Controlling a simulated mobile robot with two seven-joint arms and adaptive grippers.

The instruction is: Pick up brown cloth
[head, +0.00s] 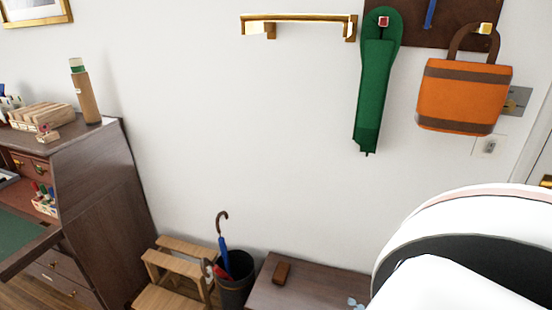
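No item in the head view clearly reads as a brown cloth. A small brown item (282,272) lies on the dark wooden bench (315,292) at the bottom centre. I cannot tell whether it is cloth, wood or leather. Neither of my grippers is in view. A white and black part of my own body fills the lower right and hides the bench's right end.
A green scarf-like item (375,90) and an orange bag (462,95) hang on wall hooks. A brass rail (298,19) is left of them. A bucket (235,290) with umbrellas and a wooden step stool (170,295) stand beside the bench. A desk (95,195) stands left.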

